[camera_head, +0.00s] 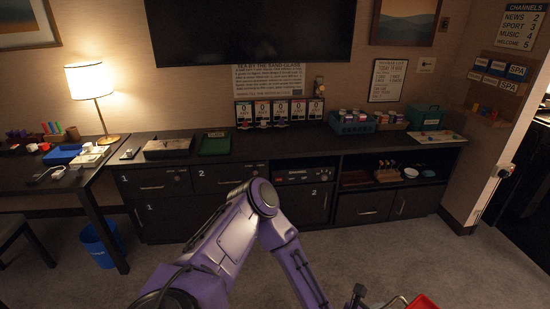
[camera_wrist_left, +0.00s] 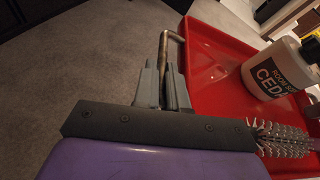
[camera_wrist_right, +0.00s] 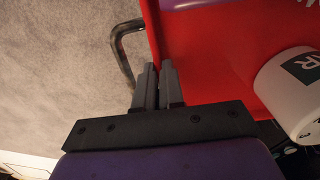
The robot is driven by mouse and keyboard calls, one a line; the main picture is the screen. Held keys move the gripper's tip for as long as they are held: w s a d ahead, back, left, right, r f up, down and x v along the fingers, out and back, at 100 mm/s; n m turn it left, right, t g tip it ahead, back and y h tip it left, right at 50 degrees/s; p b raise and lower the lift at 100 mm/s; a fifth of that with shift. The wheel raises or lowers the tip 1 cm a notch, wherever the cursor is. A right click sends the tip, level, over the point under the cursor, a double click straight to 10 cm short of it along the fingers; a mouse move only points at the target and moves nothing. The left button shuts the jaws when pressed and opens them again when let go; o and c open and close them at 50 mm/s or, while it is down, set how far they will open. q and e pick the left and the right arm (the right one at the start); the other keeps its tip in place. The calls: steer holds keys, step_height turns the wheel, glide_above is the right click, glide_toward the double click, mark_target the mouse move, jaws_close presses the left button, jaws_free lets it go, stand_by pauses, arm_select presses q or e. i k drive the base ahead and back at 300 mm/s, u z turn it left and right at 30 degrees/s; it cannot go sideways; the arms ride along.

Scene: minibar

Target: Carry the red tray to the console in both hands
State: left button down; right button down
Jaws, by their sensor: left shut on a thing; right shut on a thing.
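The red tray (camera_head: 424,302) shows only as a corner at the bottom right of the head view. In the left wrist view my left gripper (camera_wrist_left: 165,72) is shut on the tray's metal handle (camera_wrist_left: 172,38). In the right wrist view my right gripper (camera_wrist_right: 158,75) is shut at another bent metal handle (camera_wrist_right: 122,50) beside the red tray (camera_wrist_right: 205,55). A white bottle labelled room spray, cedar (camera_wrist_left: 270,75), and a bristled brush (camera_wrist_left: 282,138) show at the tray. A white labelled container (camera_wrist_right: 292,88) shows in the right view. The dark console (camera_head: 285,148) stands along the back wall.
The console top has a green tray (camera_head: 215,144), a dark box (camera_head: 168,148), a card rack (camera_head: 279,112) and a blue basket (camera_head: 352,122). Its front middle stretch is bare. A desk with a lamp (camera_head: 90,85) and a blue bin (camera_head: 100,245) stand left. Carpet lies before the console.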

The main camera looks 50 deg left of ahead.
mark_target(285, 140)
steer(key=u, duration=0.6)
steer(key=i, duration=1.55)
steer(key=u, duration=1.5)
steer(key=i, duration=2.05)
steer(key=u, duration=0.1)
